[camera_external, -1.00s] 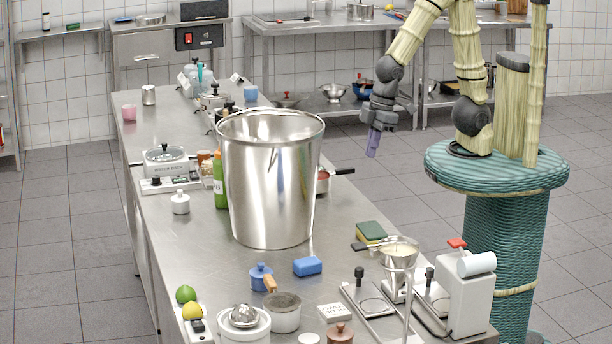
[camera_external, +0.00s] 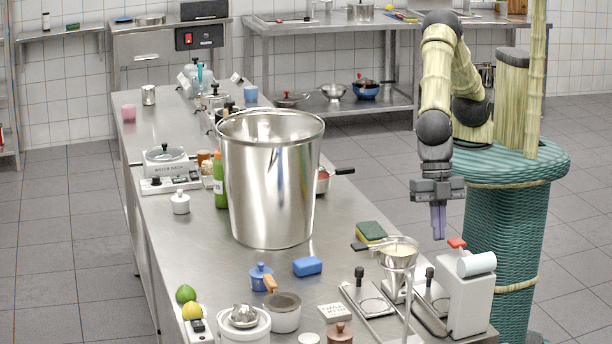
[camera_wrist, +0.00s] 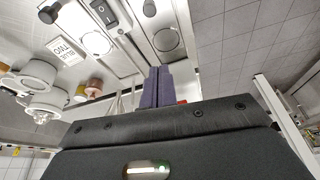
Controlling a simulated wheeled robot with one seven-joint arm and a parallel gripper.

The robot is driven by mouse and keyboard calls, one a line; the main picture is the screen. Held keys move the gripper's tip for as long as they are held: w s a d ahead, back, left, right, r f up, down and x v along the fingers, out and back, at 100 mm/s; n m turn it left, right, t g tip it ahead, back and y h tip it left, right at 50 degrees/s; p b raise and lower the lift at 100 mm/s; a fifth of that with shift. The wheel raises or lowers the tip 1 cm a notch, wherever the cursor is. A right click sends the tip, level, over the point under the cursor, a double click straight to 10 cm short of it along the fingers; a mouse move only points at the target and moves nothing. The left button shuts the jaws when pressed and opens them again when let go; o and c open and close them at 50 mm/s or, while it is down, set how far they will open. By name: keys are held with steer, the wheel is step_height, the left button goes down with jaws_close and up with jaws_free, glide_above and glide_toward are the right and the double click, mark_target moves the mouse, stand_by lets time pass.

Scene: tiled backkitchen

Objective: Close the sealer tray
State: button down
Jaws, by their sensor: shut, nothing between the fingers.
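The sealer (camera_external: 475,300) is a white machine with a red handle and a white roll, at the near right corner of the steel counter. A metal tray with a black knob (camera_external: 432,298) extends from its left side. A similar metal plate with a black knob (camera_external: 372,302) lies further left; I cannot tell if it belongs to the sealer. The wrist view shows metal plates with round recesses (camera_wrist: 167,40). My gripper (camera_external: 438,236) points down, its purple fingers shut and empty, apparently above and behind the sealer. Its fingers also show in the wrist view (camera_wrist: 155,76).
A funnel on a stand (camera_external: 398,256) stands just left of the sealer tray and partly hides it. A green and yellow sponge (camera_external: 371,232) lies behind it. A tall steel pot (camera_external: 270,190) fills the counter's middle. Open floor lies right of the counter.

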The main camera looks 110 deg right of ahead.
steer(key=shift+f, duration=0.1)
steer(key=p, duration=0.3)
glide_above(430, 290)
steer(key=a, duration=0.4)
steer(key=f, duration=0.8)
steer(key=shift+w+f, duration=0.2)
steer(key=shift+f, duration=0.15)
steer(key=shift+d+f+p, duration=0.2)
steer(key=shift+d+p, duration=0.05)
steer(key=shift+p, duration=0.05)
steer(key=d, duration=0.1)
steer(key=d+p, duration=0.1)
steer(key=shift+s+d, duration=0.25)
steer(key=shift+d, duration=0.15)
steer(key=shift+d+f, duration=0.15)
steer(key=shift+d, duration=0.15)
steer(key=shift+d, duration=0.1)
steer(key=shift+d+b, duration=0.75)
steer(key=shift+d, duration=2.45)
steer(key=shift+f, duration=0.1)
